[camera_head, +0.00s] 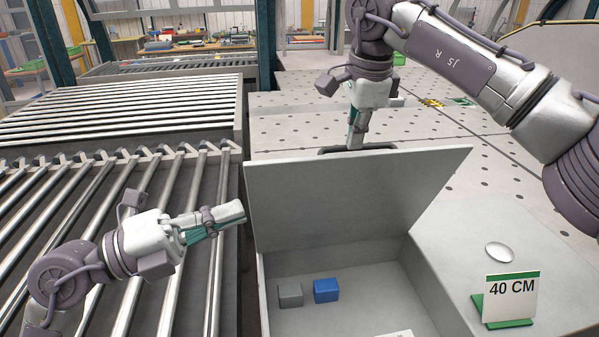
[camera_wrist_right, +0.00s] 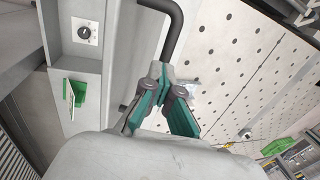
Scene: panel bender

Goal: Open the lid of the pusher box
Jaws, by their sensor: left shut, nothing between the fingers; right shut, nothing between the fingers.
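The pusher box (camera_head: 262,285) is a grey box with its lid (camera_head: 350,200) standing raised at the back, tilted up and open. A dark handle (camera_head: 372,149) shows at the lid's top edge; in the right wrist view a dark bent bar (camera_wrist_right: 174,38) reaches the fingertips. My right gripper (camera_head: 355,143) is shut and points down at the handle behind the lid's top edge; I cannot tell whether it touches. In the right wrist view its fingers (camera_wrist_right: 161,75) meet at the tips. My left gripper (camera_head: 240,212) is shut and empty, just left of the lid's left edge.
Inside the box lie a grey block (camera_head: 290,295) and a blue block (camera_head: 326,290). A "40 CM" sign (camera_head: 510,297) and a silvery oval piece (camera_head: 499,252) are on the surface at right. A roller conveyor (camera_head: 130,200) fills the left; a perforated table (camera_head: 480,150) lies behind.

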